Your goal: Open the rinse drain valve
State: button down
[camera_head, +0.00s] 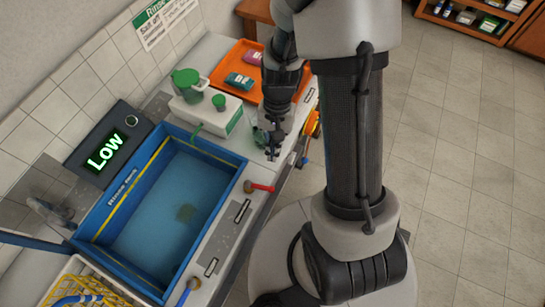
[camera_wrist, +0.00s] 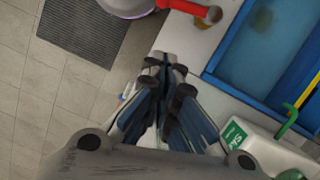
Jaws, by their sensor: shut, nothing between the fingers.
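A red-handled valve lever (camera_head: 262,187) sits on the counter's front edge beside the blue rinse tank (camera_head: 222,215). The red handle (camera_wrist: 190,8) also shows at the top of the wrist view, just ahead of my fingertips and apart from them. A blue-handled lever (camera_head: 188,290) is farther along the same edge, at the bottom of the head view. I cannot read which lever is the drain valve. My gripper (camera_head: 272,150) points down near the counter edge, between the white box and the red lever. In the wrist view its fingers (camera_wrist: 165,65) are together and empty.
The tank holds water; a display (camera_head: 105,150) behind it reads "Low". A white box with green caps (camera_head: 215,115) and an orange tray (camera_head: 232,60) stand beyond the tank. A yellow basket (camera_head: 85,280) is at lower left. Open tiled floor lies to the right.

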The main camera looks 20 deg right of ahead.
jog(key=v, duration=0.3)
jog(key=shift+w+d+r+p, duration=0.15)
jog(key=shift+w+r+p, duration=0.05)
jog(key=shift+r+p, duration=0.2)
